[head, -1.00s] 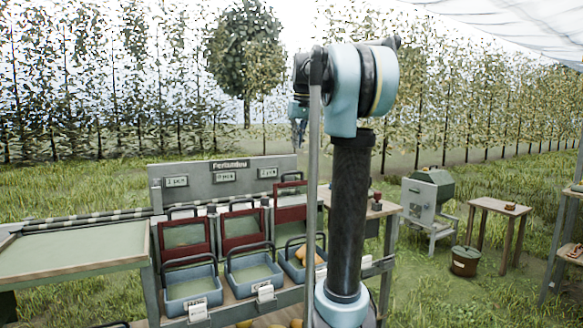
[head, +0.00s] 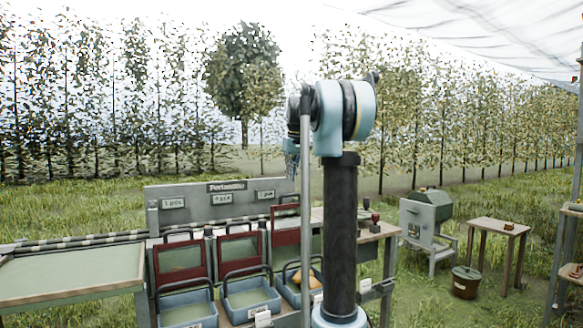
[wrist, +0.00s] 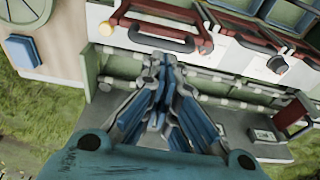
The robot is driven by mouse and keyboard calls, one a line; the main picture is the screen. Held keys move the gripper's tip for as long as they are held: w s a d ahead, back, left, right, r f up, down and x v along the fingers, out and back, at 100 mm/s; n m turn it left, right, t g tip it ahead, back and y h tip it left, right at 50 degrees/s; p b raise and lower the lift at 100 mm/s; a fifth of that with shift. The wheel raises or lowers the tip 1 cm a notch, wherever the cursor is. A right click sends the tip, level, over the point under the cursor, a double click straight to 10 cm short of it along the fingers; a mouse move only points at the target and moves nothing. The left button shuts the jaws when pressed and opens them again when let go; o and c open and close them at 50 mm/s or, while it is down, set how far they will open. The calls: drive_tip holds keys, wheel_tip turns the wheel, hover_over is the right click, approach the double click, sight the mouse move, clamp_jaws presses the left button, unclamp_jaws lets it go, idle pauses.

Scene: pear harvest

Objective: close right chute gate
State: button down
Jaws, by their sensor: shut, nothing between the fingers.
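The right chute gate (head: 285,228) is a dark red framed panel on the sorting stand. It stands higher than the middle gate (head: 240,246) and the left gate (head: 180,260), and my arm partly hides it. A red bar with a dark handle (wrist: 162,38) shows just beyond the fingertips; contact cannot be told.
Blue trays (head: 187,314) stand below the gates, and the right one holds a yellow-orange pear. A sign board (head: 222,205) rises behind. A green-topped machine (head: 427,215), a bucket (head: 466,283) and a small table (head: 498,228) are at right. A green-surfaced table (head: 70,272) is at left.

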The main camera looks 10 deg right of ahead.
hover_over(290, 208)
drive_tip(key=w, duration=0.1)
drive_tip(key=f, duration=0.5)
drive_tip(key=shift+w+f, duration=0.1)
drive_tip(key=shift+w, duration=0.1)
wheel_tip(290, 208, down, 9)
drive_tip(key=shift+r, duration=0.1)
drive_tip(key=shift+s+f, duration=0.15)
drive_tip(key=shift+f, duration=0.35)
